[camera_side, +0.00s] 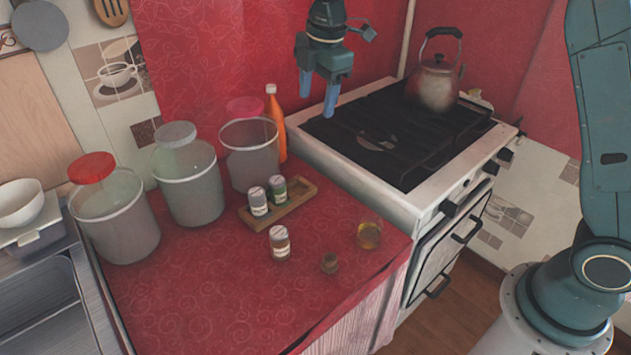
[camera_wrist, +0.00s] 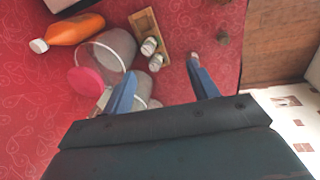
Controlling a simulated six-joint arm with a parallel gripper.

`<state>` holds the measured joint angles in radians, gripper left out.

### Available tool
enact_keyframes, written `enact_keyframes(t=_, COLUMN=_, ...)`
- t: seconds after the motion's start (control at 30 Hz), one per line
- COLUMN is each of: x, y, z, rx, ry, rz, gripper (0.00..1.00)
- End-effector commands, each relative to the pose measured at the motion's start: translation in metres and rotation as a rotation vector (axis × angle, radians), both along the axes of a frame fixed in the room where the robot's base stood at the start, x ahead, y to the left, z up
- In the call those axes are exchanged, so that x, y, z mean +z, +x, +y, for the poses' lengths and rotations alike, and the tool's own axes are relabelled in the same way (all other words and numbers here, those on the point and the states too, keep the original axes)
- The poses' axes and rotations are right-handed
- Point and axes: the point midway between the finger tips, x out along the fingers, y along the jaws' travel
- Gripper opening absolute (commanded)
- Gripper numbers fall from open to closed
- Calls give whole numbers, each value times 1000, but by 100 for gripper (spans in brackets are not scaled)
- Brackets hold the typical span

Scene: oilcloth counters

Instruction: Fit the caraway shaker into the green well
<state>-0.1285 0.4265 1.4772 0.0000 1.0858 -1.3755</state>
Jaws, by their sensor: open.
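A small shaker with brown contents, a white label and a grey lid (camera_side: 279,243) stands upright on the red counter; I cannot read whether it is caraway. In the wrist view it (camera_wrist: 193,61) is partly hidden by the right finger. A wooden rack (camera_side: 302,189) stands behind it, also in the wrist view (camera_wrist: 146,21). No green well can be made out. My gripper (camera_side: 318,95) is open and empty, high above the counter, beside the stove.
Several large lidded jars (camera_side: 188,185) stand left of and behind the rack, with an orange bottle (camera_side: 276,125). The stove (camera_side: 350,170) borders the counter. The front counter is clear.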

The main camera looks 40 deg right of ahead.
Motion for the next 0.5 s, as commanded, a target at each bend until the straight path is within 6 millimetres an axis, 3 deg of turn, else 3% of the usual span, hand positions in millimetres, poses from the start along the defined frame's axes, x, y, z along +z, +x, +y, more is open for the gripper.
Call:
enact_keyframes(t=0.2, x=39, y=-51, z=-16, rx=-232, ry=45, rz=-52, gripper=59)
enact_keyframes(t=0.5, x=70, y=-124, z=-35, rx=-546, ry=122, rz=-115, gripper=59)
